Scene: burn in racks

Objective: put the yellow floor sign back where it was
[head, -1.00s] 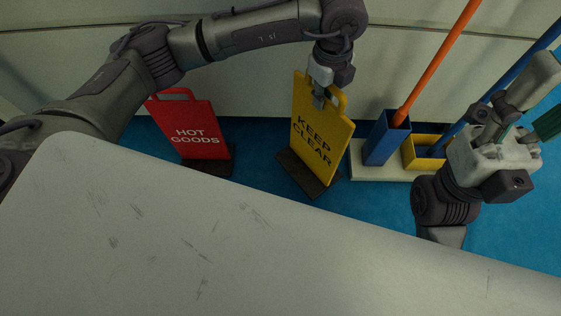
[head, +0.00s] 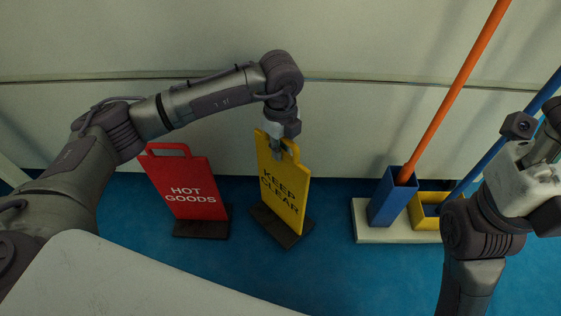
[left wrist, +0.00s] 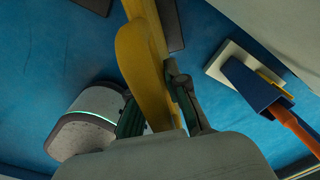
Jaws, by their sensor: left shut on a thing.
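The yellow floor sign (head: 284,196), lettered KEEP CLEAR, stands nearly upright on its dark base in the head view, slightly turned. My left gripper (head: 278,156) comes from above and is shut on its top edge by the handle. In the left wrist view, the yellow sign (left wrist: 147,70) runs between the gripper's fingers (left wrist: 160,112). I cannot tell whether its base touches the floor. My right gripper (head: 535,175) is at the right edge of the head view, partly cut off, with its fingers unclear. It is away from the sign.
A red HOT GOODS sign (head: 187,190) stands close left of the yellow one. To the right, a pale base (head: 375,235) carries a blue holder (head: 390,203) with an orange pole and a yellow bin (head: 425,218). A wall (head: 200,40) is behind; blue floor lies in front.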

